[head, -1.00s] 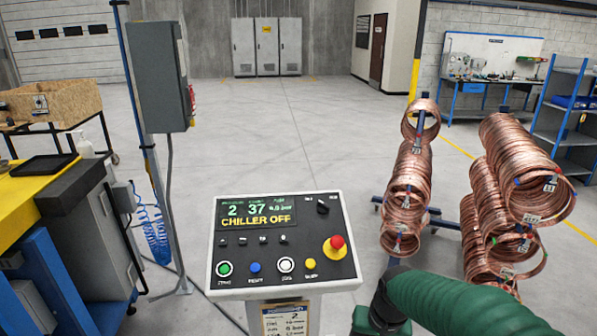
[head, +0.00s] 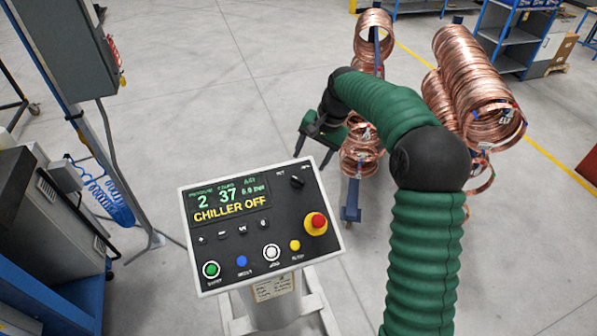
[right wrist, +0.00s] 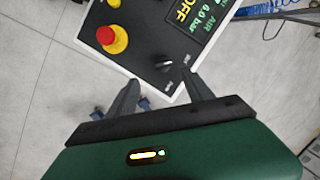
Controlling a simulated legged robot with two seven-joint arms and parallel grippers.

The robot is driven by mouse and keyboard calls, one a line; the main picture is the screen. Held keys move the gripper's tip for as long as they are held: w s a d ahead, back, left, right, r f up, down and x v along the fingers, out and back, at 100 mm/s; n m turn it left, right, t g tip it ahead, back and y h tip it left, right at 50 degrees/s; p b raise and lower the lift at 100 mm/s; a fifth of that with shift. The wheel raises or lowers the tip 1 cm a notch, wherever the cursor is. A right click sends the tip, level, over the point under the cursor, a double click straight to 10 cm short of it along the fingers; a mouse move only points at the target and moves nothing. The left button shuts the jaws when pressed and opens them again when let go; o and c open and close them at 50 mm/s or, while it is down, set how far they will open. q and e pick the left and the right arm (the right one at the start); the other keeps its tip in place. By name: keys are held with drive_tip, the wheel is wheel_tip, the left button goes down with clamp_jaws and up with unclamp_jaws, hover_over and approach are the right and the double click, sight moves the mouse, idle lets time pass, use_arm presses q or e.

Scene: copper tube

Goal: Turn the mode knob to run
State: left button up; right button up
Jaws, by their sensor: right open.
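The mode knob (head: 297,181) is a small black knob at the upper right of the control panel (head: 222,240). Small labels stand on either side of it, too blurred to read surely, and I cannot tell which one it points to. My right gripper (head: 313,153) is open and empty, just beyond the panel's upper right corner, apart from the knob. In the right wrist view the knob (right wrist: 165,64) lies ahead of the gap between the spread fingers (right wrist: 160,80). The panel display reads CHILLER OFF. My left gripper is out of view.
A red emergency button (head: 316,221) on yellow sits below the knob. Green, blue, white and yellow buttons line the panel's lower edge. Copper coils (head: 472,75) hang on racks behind my right arm. A grey cabinet (head: 80,45) stands at left.

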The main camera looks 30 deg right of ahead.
sight(299, 177)
drive_tip(key=p+x, duration=0.1)
drive_tip(key=x, duration=0.2)
drive_tip(key=w+p+x, duration=0.1)
drive_tip(key=x, duration=0.3)
drive_tip(key=p+x, duration=0.1)
drive_tip(key=x, duration=0.3)
drive_tip(key=shift+w+d+r, duration=0.15)
drive_tip(key=shift+w+d, duration=0.2)
drive_tip(key=shift+d, duration=0.05)
drive_tip(key=shift+s+f, duration=0.1)
drive_tip(key=shift+f, duration=0.25)
drive_tip(key=shift+s+d, duration=0.1)
drive_tip(key=shift+s, duration=0.1)
drive_tip(key=shift+s+r, duration=0.1)
drive_tip(key=shift+s, duration=0.1)
drive_tip(key=shift+w+a, duration=0.3)
drive_tip(key=shift+a, duration=0.15)
drive_tip(key=c, duration=0.7)
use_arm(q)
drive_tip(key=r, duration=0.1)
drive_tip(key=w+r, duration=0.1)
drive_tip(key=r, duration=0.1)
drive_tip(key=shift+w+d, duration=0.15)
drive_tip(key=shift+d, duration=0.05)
use_arm(e)
drive_tip(key=shift+d, duration=0.25)
clamp_jaws()
